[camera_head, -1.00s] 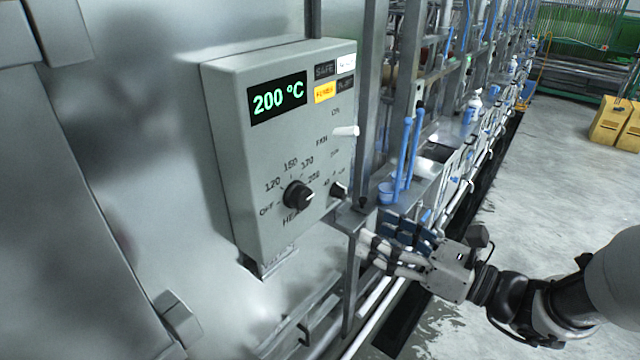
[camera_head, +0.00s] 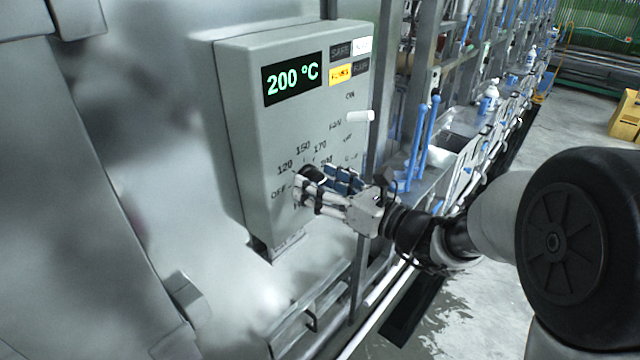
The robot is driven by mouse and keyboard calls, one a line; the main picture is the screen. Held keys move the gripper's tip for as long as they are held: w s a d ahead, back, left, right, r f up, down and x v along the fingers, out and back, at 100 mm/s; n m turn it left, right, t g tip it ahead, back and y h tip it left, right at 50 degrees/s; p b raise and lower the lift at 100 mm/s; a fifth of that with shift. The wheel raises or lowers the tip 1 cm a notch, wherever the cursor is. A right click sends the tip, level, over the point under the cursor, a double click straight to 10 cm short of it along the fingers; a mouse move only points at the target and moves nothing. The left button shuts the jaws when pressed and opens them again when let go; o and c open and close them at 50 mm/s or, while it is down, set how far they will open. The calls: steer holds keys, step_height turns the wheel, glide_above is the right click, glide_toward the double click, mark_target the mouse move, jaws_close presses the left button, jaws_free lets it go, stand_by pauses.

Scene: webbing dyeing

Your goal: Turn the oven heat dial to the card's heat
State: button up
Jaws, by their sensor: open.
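The oven control box (camera_head: 245,130) is a grey panel on the oven wall. Its black display (camera_head: 292,79) reads 200 °C in green. The heat dial (camera_head: 309,174) is a black knob with OFF, 120, 150, 170 and 200 printed around it. My gripper (camera_head: 318,188) is open at the dial, with its fingers in front of and around the knob. The fingers hide most of the dial and its pointer, and I cannot tell whether they touch it. No card can be made out.
A yellow lamp tile (camera_head: 341,74) is lit beside dark and white tiles. A white lever (camera_head: 360,116) sticks out by the FAN label. Blue-handled tools (camera_head: 424,140) stand on the metal frame to the right.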

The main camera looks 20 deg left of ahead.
steer(key=shift+c, duration=0.4)
steer(key=c, duration=1)
